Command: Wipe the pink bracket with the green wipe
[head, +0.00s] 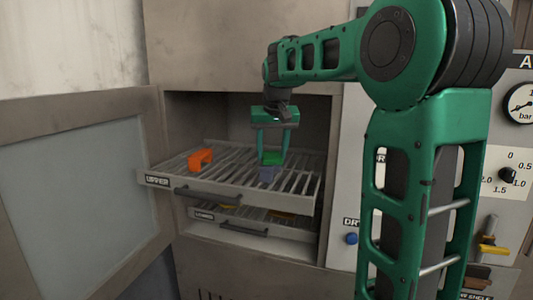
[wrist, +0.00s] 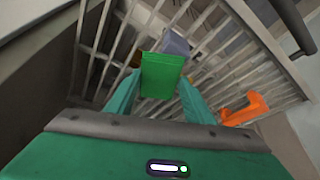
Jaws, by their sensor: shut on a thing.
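My gripper (head: 272,154) points down over the upper rack and is shut on the green wipe (head: 272,159). In the wrist view the green wipe (wrist: 162,76) sits between the fingertips of my gripper (wrist: 160,82). A small blue-grey to purple piece (head: 267,174) is just below the wipe at the rack bars. It also shows beyond the wipe in the wrist view (wrist: 175,44). I cannot tell whether the wipe touches it. I see no clearly pink bracket. An orange bracket (head: 200,159) lies on the rack to the left, apart from my gripper.
The upper rack (head: 158,179), labelled UPPER, is pulled out of the open cabinet. A lower rack (head: 250,231) below it holds yellow pieces (head: 283,214), partly hidden. The open door (head: 75,190) stands at the left. A panel with a gauge (head: 522,104) is at the right.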

